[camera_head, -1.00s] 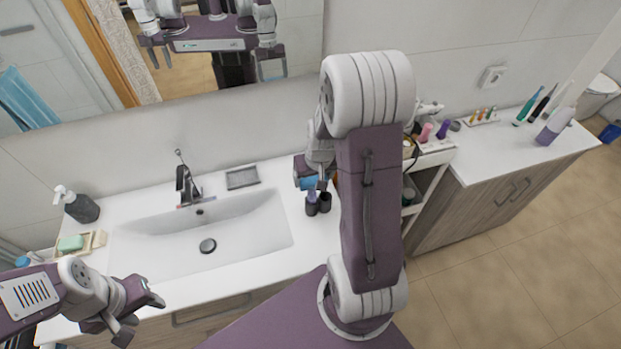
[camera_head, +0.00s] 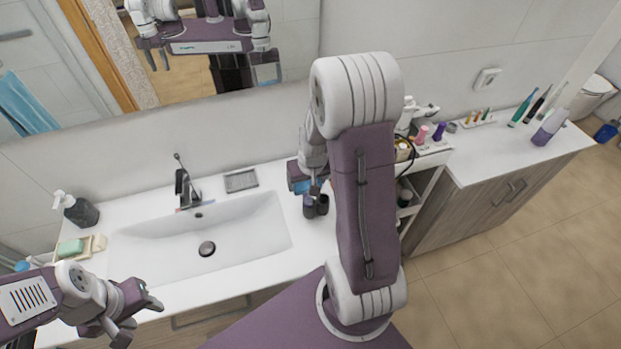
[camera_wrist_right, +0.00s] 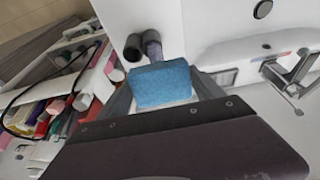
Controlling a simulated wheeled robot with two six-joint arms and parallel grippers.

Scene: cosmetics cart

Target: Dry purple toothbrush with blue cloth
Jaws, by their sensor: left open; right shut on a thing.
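My right gripper (camera_wrist_right: 160,97) is shut on the blue cloth (camera_wrist_right: 161,82), a thick pad that fills the space between the jaws. In the head view, the cloth (camera_head: 302,187) shows as a small blue patch, low over two dark cups (camera_head: 309,206) right of the sink. In the right wrist view, a purple piece (camera_wrist_right: 152,40), likely the toothbrush, stands at one cup just beyond the cloth. The rest of it is hidden, and I cannot tell whether it touches the cloth. My left gripper (camera_head: 138,318) is open and empty at the lower left.
The sink (camera_head: 190,232) is left of the cups, with a faucet (camera_head: 187,188) behind it. A soap dispenser (camera_head: 78,211) and green soap (camera_head: 70,247) are at the left. A crowded cosmetics cart (camera_head: 430,152) stands right of my right arm.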

